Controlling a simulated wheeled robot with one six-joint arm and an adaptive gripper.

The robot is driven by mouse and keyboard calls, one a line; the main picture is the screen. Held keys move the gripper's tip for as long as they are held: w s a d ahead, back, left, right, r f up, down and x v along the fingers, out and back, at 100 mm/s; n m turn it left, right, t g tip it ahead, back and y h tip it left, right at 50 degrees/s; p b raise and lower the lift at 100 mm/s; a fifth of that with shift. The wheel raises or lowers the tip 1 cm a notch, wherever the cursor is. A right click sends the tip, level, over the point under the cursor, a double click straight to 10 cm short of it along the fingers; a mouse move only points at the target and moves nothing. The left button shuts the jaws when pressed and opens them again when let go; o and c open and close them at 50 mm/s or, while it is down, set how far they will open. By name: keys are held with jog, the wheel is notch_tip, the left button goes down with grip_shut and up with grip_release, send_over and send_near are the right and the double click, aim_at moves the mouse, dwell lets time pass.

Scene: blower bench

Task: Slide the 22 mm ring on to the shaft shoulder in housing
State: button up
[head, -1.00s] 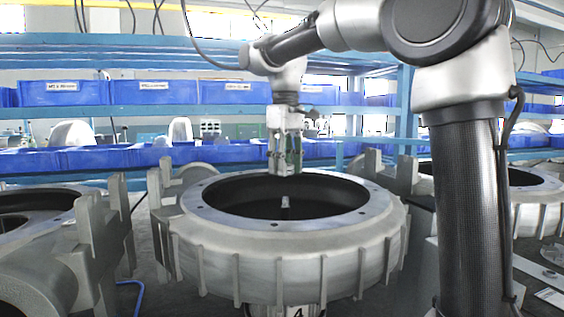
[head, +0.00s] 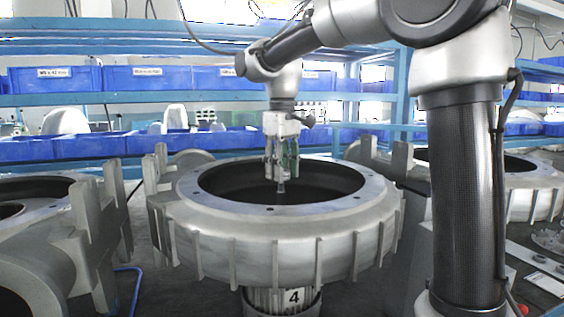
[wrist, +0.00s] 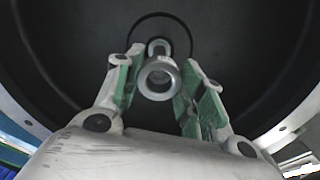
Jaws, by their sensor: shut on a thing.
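My gripper (head: 282,178) points straight down over the middle of the round grey housing (head: 290,238), its fingertips at or below the rim level. In the wrist view my gripper (wrist: 158,84) is shut on a small silver ring (wrist: 144,78) between green-padded fingers. The shaft (wrist: 158,46) stands in the dark housing floor, its end showing just beyond the ring. In the head view the shaft top (head: 282,188) shows right below the fingertips. The ring is not distinct there. I cannot tell whether ring and shaft touch.
The housing's flat rim (head: 235,204) and dark inner wall surround the fingers with free room. Other grey housings stand left (head: 60,215) and right (head: 530,190). Blue bins (head: 140,77) on shelves are behind.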

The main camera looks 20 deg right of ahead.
aim_at(282, 191)
jog(key=shift+f, duration=4.55)
dwell(0.6)
jog(key=o, duration=1.1)
notch_tip(282, 191, up, 12)
